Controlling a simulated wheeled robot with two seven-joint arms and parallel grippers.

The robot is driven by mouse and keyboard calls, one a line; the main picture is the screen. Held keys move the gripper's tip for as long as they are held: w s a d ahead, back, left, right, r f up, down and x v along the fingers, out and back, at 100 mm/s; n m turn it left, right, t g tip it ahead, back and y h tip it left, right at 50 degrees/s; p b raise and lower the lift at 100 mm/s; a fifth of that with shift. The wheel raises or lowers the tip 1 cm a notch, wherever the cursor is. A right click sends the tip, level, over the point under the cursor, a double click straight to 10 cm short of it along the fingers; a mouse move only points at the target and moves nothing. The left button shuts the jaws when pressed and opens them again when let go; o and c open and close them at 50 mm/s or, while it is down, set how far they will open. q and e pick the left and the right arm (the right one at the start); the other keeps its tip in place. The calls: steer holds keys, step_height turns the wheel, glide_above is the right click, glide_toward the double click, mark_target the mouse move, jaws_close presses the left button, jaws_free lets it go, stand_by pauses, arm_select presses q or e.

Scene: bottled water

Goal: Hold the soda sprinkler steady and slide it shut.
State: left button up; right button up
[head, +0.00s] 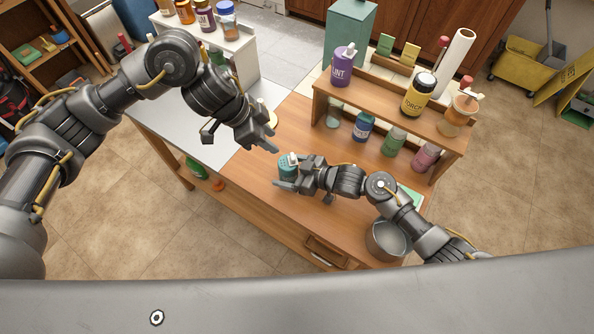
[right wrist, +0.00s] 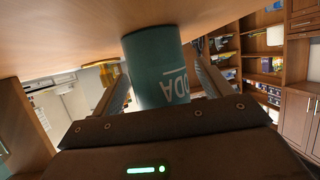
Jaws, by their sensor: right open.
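The soda sprinkler (head: 288,163) is a teal canister with a pale top, standing on the wooden table in the head view. In the right wrist view its teal body (right wrist: 158,66) with white lettering stands between the fingers of my right gripper (right wrist: 162,88). My right gripper (head: 286,172) is open around the sprinkler; a gap shows beside its body. My left gripper (head: 270,139) hangs above and slightly left of the sprinkler, apart from it. Its fingers look spread, with nothing between them. The side of the sprinkler toward my right gripper is partly hidden in the head view.
A wooden shelf (head: 395,108) with several bottles and jars stands at the back right of the table. A metal pot (head: 386,240) is at the front right. A grey counter surface (head: 190,125) adjoins on the left. The tabletop left of the sprinkler is clear.

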steer(key=shift+a, duration=0.1)
steer(key=c, duration=1.1)
steer(key=shift+c, duration=0.2)
steer(key=o, duration=0.4)
steer(key=shift+c, duration=1.4)
